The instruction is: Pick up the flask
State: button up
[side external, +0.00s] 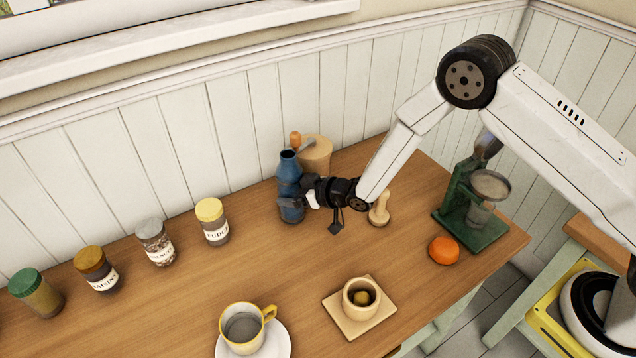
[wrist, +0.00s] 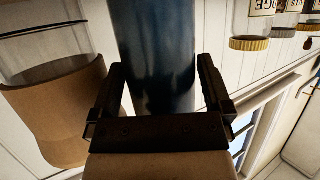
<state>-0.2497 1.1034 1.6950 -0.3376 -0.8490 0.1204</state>
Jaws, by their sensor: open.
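The flask (side external: 290,183) is a dark blue bottle with a narrow neck, standing upright on the wooden counter near the back wall. My gripper (side external: 297,196) is at the flask's body, coming in from the right. In the wrist view the blue flask (wrist: 155,55) fills the middle. There the fingers of my gripper (wrist: 160,92) stand on either side of it, with the flask between them. The jaws are open; I cannot tell whether either finger touches the flask. Part of the flask's lower body is hidden behind the gripper in the side view.
A tan wooden grinder (side external: 316,152) stands close behind the flask. A wooden pestle-like piece (side external: 379,210) stands right of my gripper. Lidded jars, such as the yellow-lidded one (side external: 212,221), line the left. A yellow-rimmed cup (side external: 243,325) and a square-based pot (side external: 359,299) stand in front.

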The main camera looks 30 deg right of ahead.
aim_at(296, 171)
dwell(0.4)
grip_shut()
jog(key=shift+w+r, duration=0.1)
jog(key=shift+r, duration=0.1)
jog(key=shift+s+r, duration=0.4)
jog(key=shift+r, duration=0.1)
jog(key=r, duration=0.4)
jog(key=s+r, duration=0.1)
jog(key=r, duration=0.1)
jog(key=s, duration=1.8)
jog(key=shift+s+f, duration=0.15)
